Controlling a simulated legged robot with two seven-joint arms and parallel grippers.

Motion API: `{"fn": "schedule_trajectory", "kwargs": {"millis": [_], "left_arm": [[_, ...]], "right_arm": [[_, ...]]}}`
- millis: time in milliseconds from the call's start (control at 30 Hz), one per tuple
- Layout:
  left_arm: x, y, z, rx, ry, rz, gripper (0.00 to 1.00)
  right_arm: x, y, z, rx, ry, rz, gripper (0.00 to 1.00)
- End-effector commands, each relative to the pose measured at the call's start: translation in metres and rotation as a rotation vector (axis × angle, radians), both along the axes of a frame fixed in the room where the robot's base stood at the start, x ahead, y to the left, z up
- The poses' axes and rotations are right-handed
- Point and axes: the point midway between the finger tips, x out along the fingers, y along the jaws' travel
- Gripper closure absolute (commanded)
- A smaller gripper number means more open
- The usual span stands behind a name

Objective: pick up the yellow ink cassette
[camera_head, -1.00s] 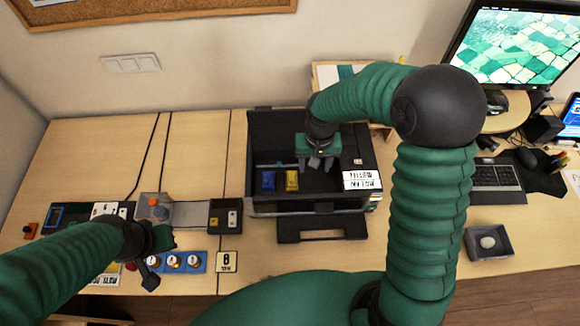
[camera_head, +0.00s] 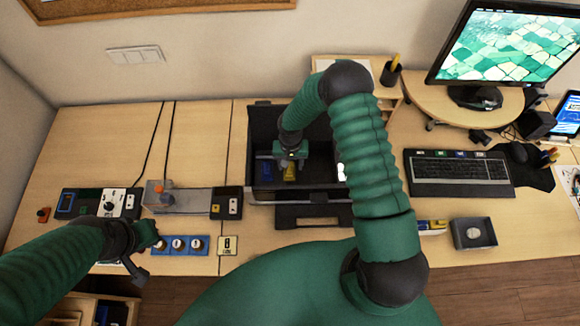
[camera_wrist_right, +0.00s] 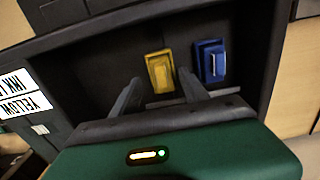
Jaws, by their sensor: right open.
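The yellow ink cassette (camera_head: 290,172) sits in the open black printer bay (camera_head: 320,170), partly covered by my right gripper (camera_head: 290,160) in the head view. In the right wrist view the yellow cassette (camera_wrist_right: 160,72) lies just beyond the fingers of my right gripper (camera_wrist_right: 160,90), roughly between them. The fingers are apart and hold nothing. A blue cassette (camera_wrist_right: 210,61) is beside the yellow one, and it also shows in the head view (camera_head: 266,171). My left gripper (camera_head: 145,255) is over the left side of the table, away from the printer; its fingers are unclear.
A control panel (camera_head: 97,203) and a blue strip with several white knobs (camera_head: 180,245) lie near my left gripper. Printer walls surround the cassettes closely. A keyboard (camera_head: 460,172) and a grey tray (camera_head: 473,234) are at the right.

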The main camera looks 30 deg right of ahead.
Motion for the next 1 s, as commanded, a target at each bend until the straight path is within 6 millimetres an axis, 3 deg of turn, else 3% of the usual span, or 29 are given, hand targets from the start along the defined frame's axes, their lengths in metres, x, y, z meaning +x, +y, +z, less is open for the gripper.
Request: {"fn": "schedule_trajectory", "kwargs": {"millis": [100, 300, 700, 1000], "left_arm": [[-0.0001, 0.0, 0.0037, 0.0, 0.001, 0.0, 1.0], [-0.0003, 0.0001, 0.0024, 0.0, 0.001, 0.0, 1.0], [-0.0003, 0.0001, 0.0024, 0.0, 0.001, 0.0, 1.0], [-0.0002, 0.0, 0.0021, 0.0, 0.001, 0.0, 1.0]], "right_arm": [[0.0001, 0.001, -0.0111, 0.0, 0.001, 0.001, 0.47], [0.0008, 0.0023, -0.0121, -0.002, 0.0, 0.002, 0.49], [0.0007, 0.0011, -0.0117, 0.0, -0.001, 0.002, 1.0], [0.0008, 0.0005, -0.0116, -0.001, 0.0, 0.001, 1.0]]}}
